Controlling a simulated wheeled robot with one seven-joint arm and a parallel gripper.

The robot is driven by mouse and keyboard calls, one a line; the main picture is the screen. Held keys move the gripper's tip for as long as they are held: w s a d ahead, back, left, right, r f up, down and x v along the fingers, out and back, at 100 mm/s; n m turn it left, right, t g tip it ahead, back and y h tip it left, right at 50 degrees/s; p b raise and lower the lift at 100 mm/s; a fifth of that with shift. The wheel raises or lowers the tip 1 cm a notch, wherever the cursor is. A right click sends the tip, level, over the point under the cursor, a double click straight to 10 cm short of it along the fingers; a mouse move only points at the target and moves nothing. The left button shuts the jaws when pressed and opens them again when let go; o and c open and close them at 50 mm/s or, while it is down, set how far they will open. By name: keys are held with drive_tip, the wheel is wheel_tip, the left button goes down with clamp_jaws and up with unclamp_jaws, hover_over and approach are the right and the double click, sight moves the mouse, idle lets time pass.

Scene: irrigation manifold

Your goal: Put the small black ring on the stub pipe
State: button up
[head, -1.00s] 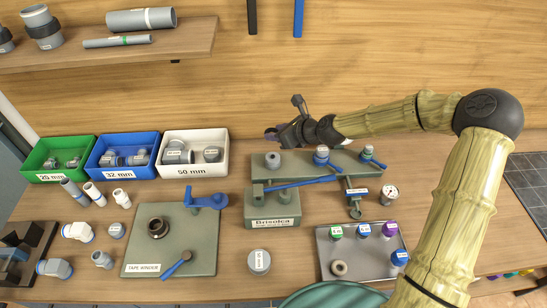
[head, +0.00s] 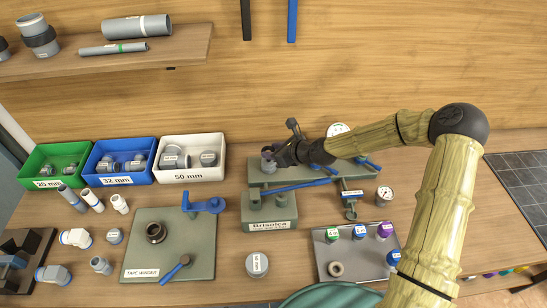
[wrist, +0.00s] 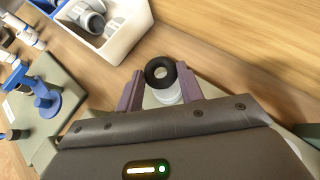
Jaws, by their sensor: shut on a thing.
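The small black ring (wrist: 160,71) is held between the two purple fingers of my gripper (wrist: 160,78) in the wrist view. The light grey stub pipe (wrist: 168,96) shows just below the ring there. In the head view my gripper (head: 270,154) is at the left end of the green-grey manifold plate (head: 258,176), at the top of the stub pipe (head: 268,166). The gripper hides the ring in the head view. I cannot tell whether the ring touches the pipe or is still above it.
Two capped stubs with blue handles stand further right on the plate. A white bin (head: 190,175) of fittings is at the left. The Brisolca block (head: 268,208) with a blue lever is in front.

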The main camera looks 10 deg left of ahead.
drive_tip(key=shift+f+p, duration=0.35)
drive_tip(key=shift+f, duration=1.5)
drive_tip(key=o, duration=1)
drive_tip(key=shift+d, duration=0.1)
drive_tip(key=shift+b+v, duration=0.75)
drive_tip(key=shift+v, duration=2.95)
